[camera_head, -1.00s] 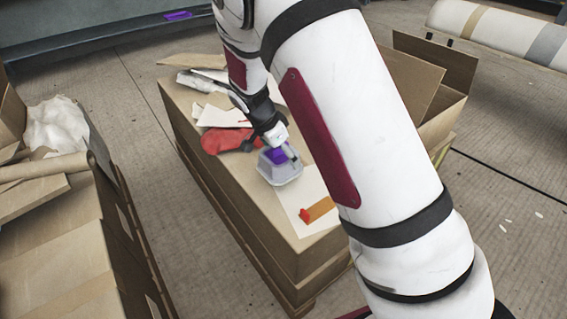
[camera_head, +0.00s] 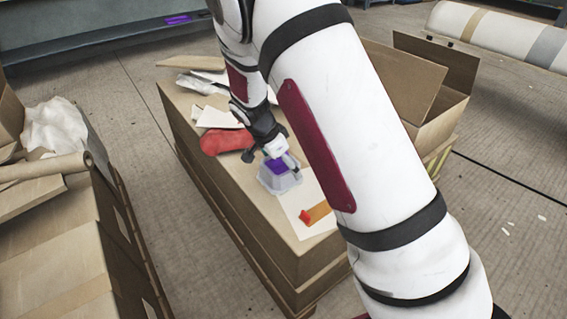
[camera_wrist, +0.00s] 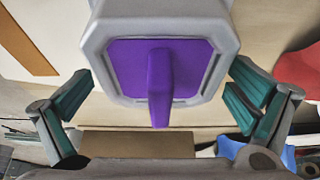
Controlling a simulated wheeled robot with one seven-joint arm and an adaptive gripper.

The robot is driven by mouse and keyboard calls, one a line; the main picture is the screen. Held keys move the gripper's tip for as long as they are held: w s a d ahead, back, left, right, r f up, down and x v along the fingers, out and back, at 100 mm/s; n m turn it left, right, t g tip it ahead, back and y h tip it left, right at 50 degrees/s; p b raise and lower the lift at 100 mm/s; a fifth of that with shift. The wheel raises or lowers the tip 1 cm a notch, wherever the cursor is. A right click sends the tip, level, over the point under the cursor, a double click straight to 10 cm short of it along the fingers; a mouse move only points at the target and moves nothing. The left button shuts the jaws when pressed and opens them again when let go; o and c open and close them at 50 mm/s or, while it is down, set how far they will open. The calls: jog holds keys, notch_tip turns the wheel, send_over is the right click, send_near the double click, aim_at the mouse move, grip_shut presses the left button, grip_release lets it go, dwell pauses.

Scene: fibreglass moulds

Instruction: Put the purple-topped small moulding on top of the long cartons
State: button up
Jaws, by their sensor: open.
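The small moulding (camera_head: 284,183) is a pale grey, flared block with a purple top (camera_head: 277,165). It stands upright on a brown cardboard stack in the middle of the head view. In the wrist view the purple top (camera_wrist: 190,70) carries a raised purple tab (camera_wrist: 160,88), inside a grey rim. My gripper (camera_head: 282,157) is close above the moulding. In the wrist view its teal-padded fingers are spread wide, one on each side of the purple top, with gaps to it. The cardboard stack (camera_head: 222,195) is long; another carton pile (camera_head: 50,245) stands at the left. I cannot tell which are the long cartons.
A red item (camera_head: 225,142), white scraps (camera_head: 220,118) and an orange piece (camera_head: 316,212) lie around the moulding. An open box (camera_head: 410,85) is behind my arm. The left pile bears a cardboard roll (camera_head: 45,167) and crumpled white wrapping (camera_head: 52,125). Floor separates the piles.

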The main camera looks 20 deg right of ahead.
aim_at(270, 168)
jog(key=p+v, duration=0.4)
jog(key=v, duration=0.8)
jog(key=shift+r, duration=0.25)
jog(key=s+d+r+n+g+y, duration=0.1)
jog(key=s+d+r+n+y, duration=0.15)
jog(key=s+r, duration=0.6)
jog(key=s+d+r+n+y, duration=0.1)
jog(key=s+r+n, duration=0.4)
jog(key=s, duration=0.7)
jog(key=s+r+n, duration=0.2)
jog(key=s+n, duration=0.5)
jog(key=s, duration=1.3)
jog(key=shift+r+y, duration=0.35)
jog(key=shift+r, duration=0.05)
jog(key=shift+a, duration=0.1)
